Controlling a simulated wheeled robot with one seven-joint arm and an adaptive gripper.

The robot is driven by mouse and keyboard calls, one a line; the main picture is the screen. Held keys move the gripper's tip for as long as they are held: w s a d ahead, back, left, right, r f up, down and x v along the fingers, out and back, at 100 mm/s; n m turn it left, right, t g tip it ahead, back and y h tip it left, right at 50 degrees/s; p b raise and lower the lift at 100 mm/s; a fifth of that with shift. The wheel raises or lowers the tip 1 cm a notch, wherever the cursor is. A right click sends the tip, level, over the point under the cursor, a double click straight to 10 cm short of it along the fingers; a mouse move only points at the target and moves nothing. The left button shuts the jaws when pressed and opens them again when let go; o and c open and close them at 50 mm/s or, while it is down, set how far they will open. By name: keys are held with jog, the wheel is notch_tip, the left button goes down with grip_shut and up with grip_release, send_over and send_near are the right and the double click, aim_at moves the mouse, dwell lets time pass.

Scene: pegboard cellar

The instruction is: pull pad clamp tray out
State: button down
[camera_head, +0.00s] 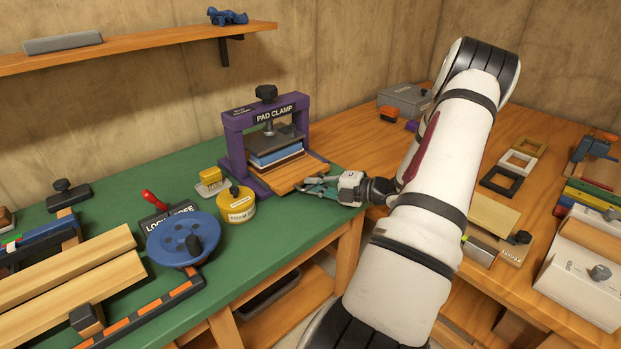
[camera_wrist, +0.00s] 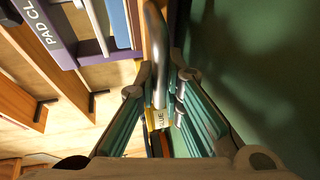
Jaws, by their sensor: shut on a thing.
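The pad clamp (camera_head: 236,135) is a purple frame with a black top knob, standing on the green bench top. Blue, white and brown layers (camera_head: 275,156) sit under its dark press plate. Its wooden tray (camera_head: 297,174) sticks out at the front right. My gripper (camera_head: 312,186) is at the tray's front edge, with teal fingers. In the wrist view a curved metal handle (camera_wrist: 156,45) runs between the fingers, and my gripper (camera_wrist: 163,82) is shut on it. The clamp (camera_wrist: 62,38) also shows there at upper left. The fingers partly hide the handle.
A yellow round tin (camera_head: 238,206) and a blue wheel (camera_head: 184,240) stand left of the clamp. Wooden bars (camera_head: 70,270) lie farther left. At right, the wooden bench holds frames (camera_head: 516,162) and a white box (camera_head: 585,272). A shelf (camera_head: 130,48) hangs above.

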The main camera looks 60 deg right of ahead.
jog(key=s+a+p, duration=0.4)
jog(key=s+p, duration=0.3)
jog(key=s, duration=1)
jog(key=shift+s, duration=0.1)
jog(key=c, duration=2)
grip_release()
jog(key=shift+o, duration=0.2)
jog(key=v, duration=1.2)
